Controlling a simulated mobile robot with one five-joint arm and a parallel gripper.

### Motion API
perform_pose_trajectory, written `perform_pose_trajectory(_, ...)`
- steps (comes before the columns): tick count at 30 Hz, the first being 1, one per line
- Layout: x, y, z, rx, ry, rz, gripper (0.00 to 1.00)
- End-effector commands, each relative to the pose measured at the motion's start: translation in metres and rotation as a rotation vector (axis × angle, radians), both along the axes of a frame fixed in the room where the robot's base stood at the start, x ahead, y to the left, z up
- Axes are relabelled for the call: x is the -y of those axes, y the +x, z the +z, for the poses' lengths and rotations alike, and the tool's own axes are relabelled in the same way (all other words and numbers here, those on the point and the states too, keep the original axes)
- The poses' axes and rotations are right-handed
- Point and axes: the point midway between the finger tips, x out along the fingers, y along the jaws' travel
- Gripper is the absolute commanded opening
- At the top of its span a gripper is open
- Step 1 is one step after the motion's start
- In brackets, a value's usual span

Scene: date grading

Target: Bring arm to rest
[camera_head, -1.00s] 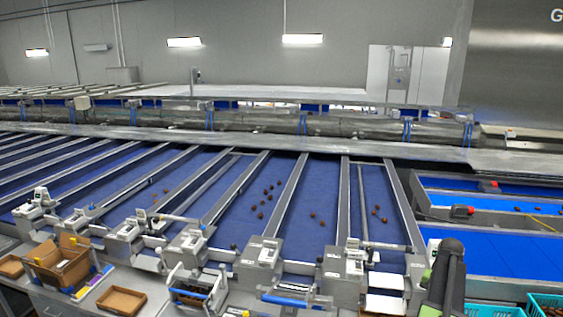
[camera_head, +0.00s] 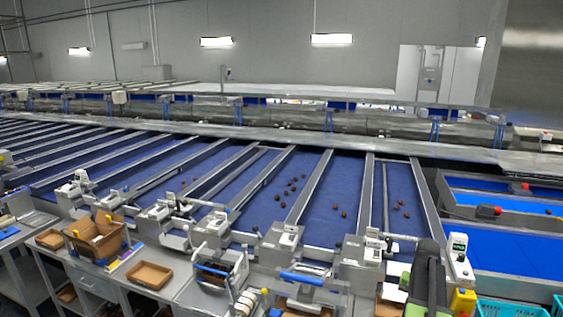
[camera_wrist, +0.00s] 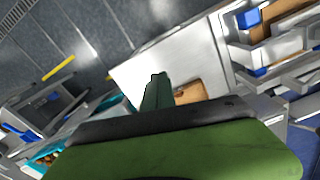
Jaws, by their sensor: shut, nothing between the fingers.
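My gripper (camera_wrist: 157,92) shows in the wrist view, its green fingers together and nothing between them. It points down over a light metal surface (camera_wrist: 145,67) and the grey floor (camera_wrist: 80,40). In the head view my dark arm with green parts rises at the lower right, in front of the line of weighing units; the fingertips cannot be made out there. Dark dates (camera_head: 291,184) lie in loose groups on the blue belts (camera_head: 258,192).
Weighing units (camera_head: 282,236) stand along the front edge. A cardboard box (camera_head: 97,238) and a shallow brown tray (camera_head: 148,275) sit on the bench at left. Turquoise crates (camera_head: 512,308) stand at the lower right.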

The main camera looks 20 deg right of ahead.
Motion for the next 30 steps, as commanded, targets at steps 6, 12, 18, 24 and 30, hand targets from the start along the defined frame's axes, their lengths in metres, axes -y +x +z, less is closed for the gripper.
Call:
perform_pose_trajectory(6,-0.123,0.054,-0.053,0.0,0.0,0.231,0.0)
perform_pose_trajectory(12,-0.266,0.082,-0.102,0.0,0.0,0.501,0.0)
perform_pose_trajectory(18,-0.396,0.077,-0.146,-0.001,0.0,0.76,0.0)
perform_pose_trajectory(24,-0.46,0.064,-0.162,-0.001,0.0,0.899,0.0)
perform_pose_trajectory(30,-0.467,0.063,-0.16,-0.001,0.0,0.913,0.0)
